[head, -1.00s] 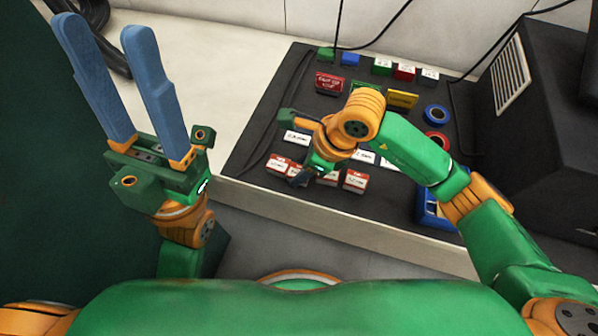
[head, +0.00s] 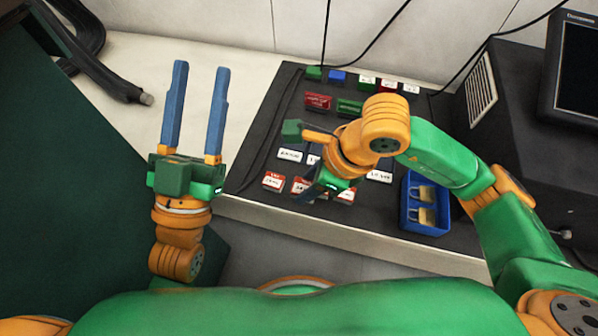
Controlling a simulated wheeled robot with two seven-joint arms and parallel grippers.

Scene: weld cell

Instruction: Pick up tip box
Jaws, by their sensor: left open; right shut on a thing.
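Small red-and-white boxes, which look like the tip boxes, stand in a front row on the dark bench mat; the leftmost tip box (head: 273,181) shows clearly. My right gripper (head: 309,194) is over this row, pointing down, and shut on a tip box that its fingers and wrist mostly hide. Whether that box is lifted, I cannot tell. Another tip box (head: 345,195) shows just right of the fingers. My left gripper (head: 195,110) is open and empty, its two long blue fingers pointing up the picture, left of the mat.
A blue tray with padlocks (head: 426,229) stands right of the row. Behind are white labelled boxes (head: 290,155), a red box (head: 318,101) and a green box (head: 350,107). A black machine (head: 500,110) bounds the right.

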